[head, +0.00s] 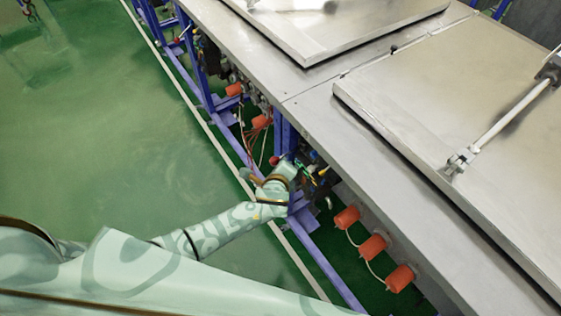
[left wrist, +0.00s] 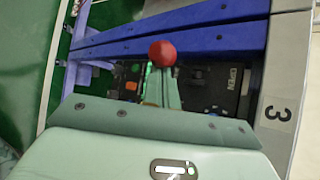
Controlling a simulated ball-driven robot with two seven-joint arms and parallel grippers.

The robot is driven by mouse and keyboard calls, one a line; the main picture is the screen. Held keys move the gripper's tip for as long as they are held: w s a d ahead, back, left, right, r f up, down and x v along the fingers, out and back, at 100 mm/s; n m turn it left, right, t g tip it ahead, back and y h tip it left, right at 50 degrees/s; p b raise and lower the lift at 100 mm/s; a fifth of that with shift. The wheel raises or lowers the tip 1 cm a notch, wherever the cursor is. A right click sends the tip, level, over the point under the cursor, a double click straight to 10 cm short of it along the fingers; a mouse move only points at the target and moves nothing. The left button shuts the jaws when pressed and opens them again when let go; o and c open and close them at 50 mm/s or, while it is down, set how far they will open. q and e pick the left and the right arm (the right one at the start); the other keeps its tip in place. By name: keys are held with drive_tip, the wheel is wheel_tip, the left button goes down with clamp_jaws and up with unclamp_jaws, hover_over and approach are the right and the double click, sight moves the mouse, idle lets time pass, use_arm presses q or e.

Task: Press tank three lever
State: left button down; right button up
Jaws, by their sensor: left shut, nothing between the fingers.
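The tank three lever shows as a round red knob (left wrist: 163,53) in the left wrist view, just past the fingertips of my left gripper (left wrist: 163,88). The fingers are shut together and empty; whether they touch the knob I cannot tell. The lever's shaft is hidden. In the head view my left gripper (head: 300,168) is at the table's side, close to the red knob (head: 274,160). My right gripper is not in view.
A steel table (head: 318,108) with large flat lids (head: 465,125) runs along the right. Blue frame bars (head: 284,136) stand below its edge, near my gripper. Orange cylinders (head: 373,246) hang under the table. The green floor (head: 110,120) at left is clear.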

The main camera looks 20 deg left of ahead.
sight(285, 155)
use_arm(q)
drive_tip(key=r+p, duration=0.1)
drive_tip(key=p, duration=0.1)
drive_tip(key=r+g+p, duration=0.1)
drive_tip(key=p, duration=0.1)
drive_tip(key=r+m+g+y+p, duration=0.1)
drive_tip(key=r+p, duration=0.1)
drive_tip(key=shift+w+d, duration=0.3)
drive_tip(key=shift+w, duration=0.05)
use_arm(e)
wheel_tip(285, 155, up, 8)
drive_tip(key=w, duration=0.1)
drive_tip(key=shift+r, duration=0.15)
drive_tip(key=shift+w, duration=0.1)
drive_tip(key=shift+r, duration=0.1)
use_arm(q)
drive_tip(key=shift+w+r+p, duration=0.1)
drive_tip(key=shift+r+p, duration=0.75)
drive_tip(key=shift+p, duration=0.2)
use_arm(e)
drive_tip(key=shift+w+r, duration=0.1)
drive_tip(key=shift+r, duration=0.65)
